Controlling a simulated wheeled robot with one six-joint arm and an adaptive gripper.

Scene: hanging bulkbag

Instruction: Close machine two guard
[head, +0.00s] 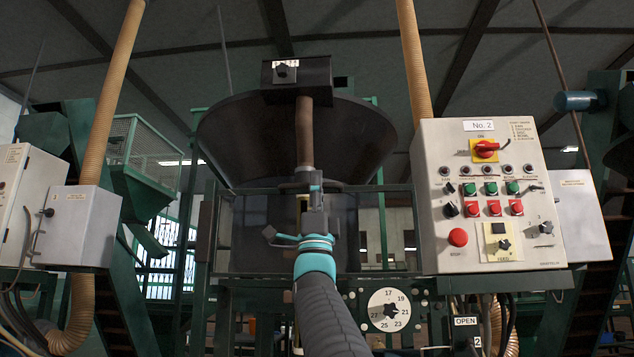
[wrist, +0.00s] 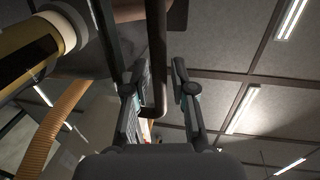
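The grey control panel (head: 492,195) marked "No. 2" stands on the right in the head view. A thin dark frame (head: 240,190) crosses in front of the machine's hopper; it may be the guard, but I cannot tell for sure. My gripper (head: 312,200) is raised in front of the hopper, seen from behind, and hides part of that frame. In the wrist view my gripper (wrist: 162,80) has its fingers apart.
A wide dark hopper (head: 240,140) rises behind my gripper. An "OPEN" sign (head: 466,321) hangs below the panel. A numbered dial (head: 389,310) sits on the green machine frame. Ribbed hoses (head: 112,90) run upward at both sides. Another grey box (head: 78,225) stands at left.

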